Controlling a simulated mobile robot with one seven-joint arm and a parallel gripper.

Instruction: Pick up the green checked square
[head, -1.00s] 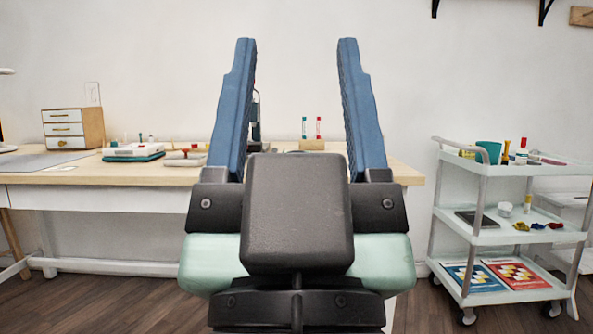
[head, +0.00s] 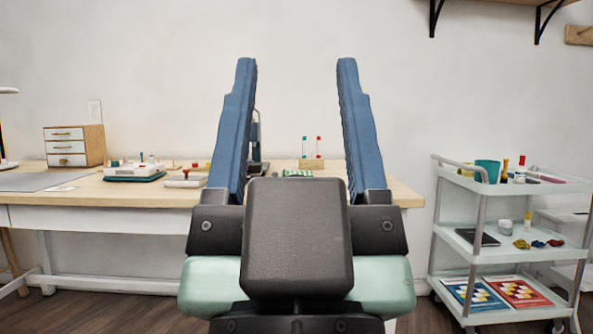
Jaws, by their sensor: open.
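My gripper (head: 297,64) fills the middle of the head view, with its two blue fingers upright and wide apart. Nothing is between the fingertips. A small green patterned piece (head: 297,173) lies on the wooden table (head: 120,190), seen in the gap between the fingers just above my gripper's dark body. It looks like the green checked square, but it is small and its lower part may be hidden by my gripper. The gripper is apart from it, nearer the camera.
Left on the table are a drawer box (head: 75,146), a white-and-green tray (head: 134,171) and a pincushion-like item (head: 186,178). A wooden holder (head: 311,163) with two markers stands behind the green piece. A loaded trolley (head: 500,245) stands right.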

